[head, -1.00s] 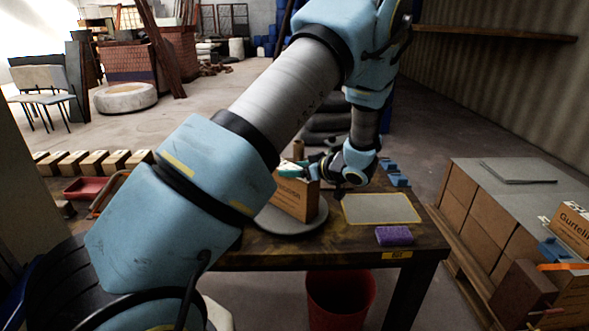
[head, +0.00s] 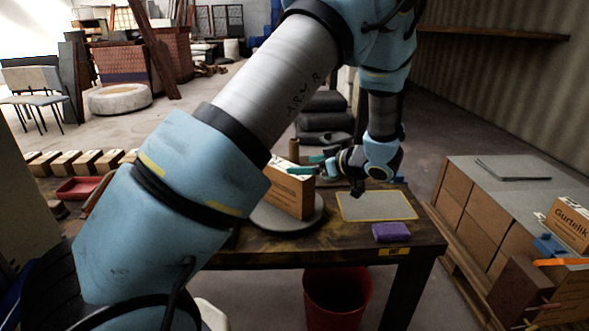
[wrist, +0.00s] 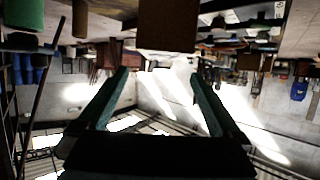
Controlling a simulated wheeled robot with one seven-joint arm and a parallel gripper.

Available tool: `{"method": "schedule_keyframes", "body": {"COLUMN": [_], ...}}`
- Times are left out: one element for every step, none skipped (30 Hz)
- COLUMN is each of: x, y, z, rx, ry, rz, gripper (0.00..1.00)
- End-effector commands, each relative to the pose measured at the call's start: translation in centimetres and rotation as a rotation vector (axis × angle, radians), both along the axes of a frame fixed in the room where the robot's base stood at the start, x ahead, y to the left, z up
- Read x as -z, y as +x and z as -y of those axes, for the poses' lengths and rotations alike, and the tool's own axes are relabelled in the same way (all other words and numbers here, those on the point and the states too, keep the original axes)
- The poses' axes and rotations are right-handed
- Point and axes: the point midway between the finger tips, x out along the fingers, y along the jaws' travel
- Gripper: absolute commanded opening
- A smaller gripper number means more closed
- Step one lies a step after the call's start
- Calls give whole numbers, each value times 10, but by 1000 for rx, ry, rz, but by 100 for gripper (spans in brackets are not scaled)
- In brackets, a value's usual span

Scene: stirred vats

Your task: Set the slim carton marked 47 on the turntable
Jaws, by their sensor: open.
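A slim brown carton (head: 288,192) stands upright on the grey round turntable (head: 268,222) at the table's left. Its printing is too small to read, so I cannot confirm a 47. My gripper (head: 308,164) is at the carton's upper right edge, with its teal fingers apart. In the wrist view my gripper (wrist: 158,73) is open, with nothing between the fingers. A brown block, apparently the carton (wrist: 168,25), shows at the top, beyond the fingertips. My arm hides the turntable's left part.
A grey mat with a yellow border (head: 376,206) and a purple block (head: 391,232) lie on the dark table (head: 300,248). A red bin (head: 337,300) stands below. A loaded pallet of boxes (head: 490,215) is at the right. A brown cylinder (head: 293,150) stands behind the carton.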

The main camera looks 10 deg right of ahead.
Motion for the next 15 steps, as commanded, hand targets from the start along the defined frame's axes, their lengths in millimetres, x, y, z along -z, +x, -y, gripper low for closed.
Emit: {"method": "schedule_keyframes", "body": {"x": [-2, -4, -7, -9, -11, -13, -14, -16, -17, -18, -19, -19, -20, -20, -20], "y": [-8, -12, -18, -21, -25, -28, -31, -33, -36, -37, -38, -39, -39, -40, -39], "z": [6, 9, 13, 15, 17, 20, 22, 23, 24, 25, 26, 26, 27, 27, 27], "rx": [2, 3, 3, 1, 1, 1, 1, 1, 0, 0, 0, -1, -1, -1, 0], "ry": [-3, -2, -2, -3, -2, -1, -1, -1, -1, -1, 0, 0, 0, 1, -1], "rz": [1, 0, 0, -1, 0, 1, -1, -1, -1, -1, 0, 0, 0, -1, -1], "gripper": [100, 100, 100, 100, 100, 100, 100, 100, 100, 100, 100, 100, 100, 100, 100]}}
